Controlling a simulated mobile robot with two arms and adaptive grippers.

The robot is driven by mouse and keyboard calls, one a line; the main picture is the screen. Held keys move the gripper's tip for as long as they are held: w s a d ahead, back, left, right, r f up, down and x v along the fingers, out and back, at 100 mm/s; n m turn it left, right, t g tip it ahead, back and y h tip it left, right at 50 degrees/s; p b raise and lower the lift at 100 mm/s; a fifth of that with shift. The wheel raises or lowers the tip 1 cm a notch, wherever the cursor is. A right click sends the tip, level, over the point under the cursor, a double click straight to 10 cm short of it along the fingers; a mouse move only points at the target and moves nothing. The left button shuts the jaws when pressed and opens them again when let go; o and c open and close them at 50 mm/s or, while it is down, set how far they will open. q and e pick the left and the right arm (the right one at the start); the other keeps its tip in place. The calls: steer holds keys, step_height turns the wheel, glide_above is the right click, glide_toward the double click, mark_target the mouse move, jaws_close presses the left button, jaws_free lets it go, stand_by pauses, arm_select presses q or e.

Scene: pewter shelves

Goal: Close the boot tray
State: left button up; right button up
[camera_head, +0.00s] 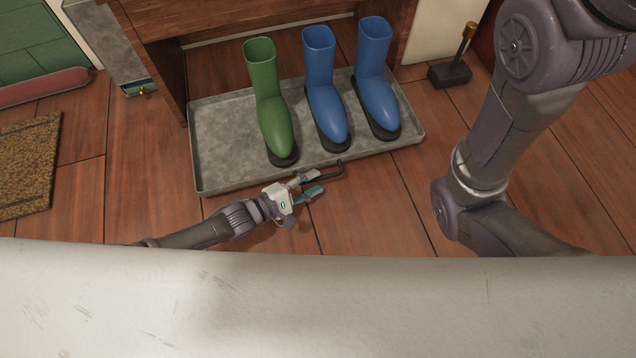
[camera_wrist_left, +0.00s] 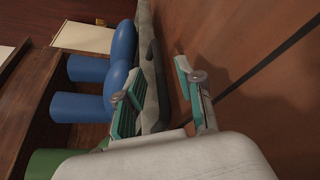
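The grey boot tray (camera_head: 228,160) sticks out on the floor from under a wooden bench. A green boot (camera_head: 268,105) and two blue boots (camera_head: 324,95) (camera_head: 375,80) stand upright in it. A dark bar handle (camera_head: 338,172) is at the middle of its front edge. My left gripper (camera_head: 310,184) is open at the handle's left part, low over the floor. In the left wrist view its fingers (camera_wrist_left: 158,88) are apart, one on the tray side and one on the floor side. I cannot tell if they touch the handle. My right gripper is out of view.
The wooden bench (camera_head: 160,65) stands behind the tray with open space beneath it. A dark block with an upright handle (camera_head: 449,75) is on the floor to the right. A brown mat (camera_head: 28,165) and a red roll (camera_head: 45,87) lie at left. The floor before the tray is bare.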

arm_select(q)
steer(key=shift+b+x, duration=0.35)
steer(key=shift+x, duration=0.8)
jaws_close()
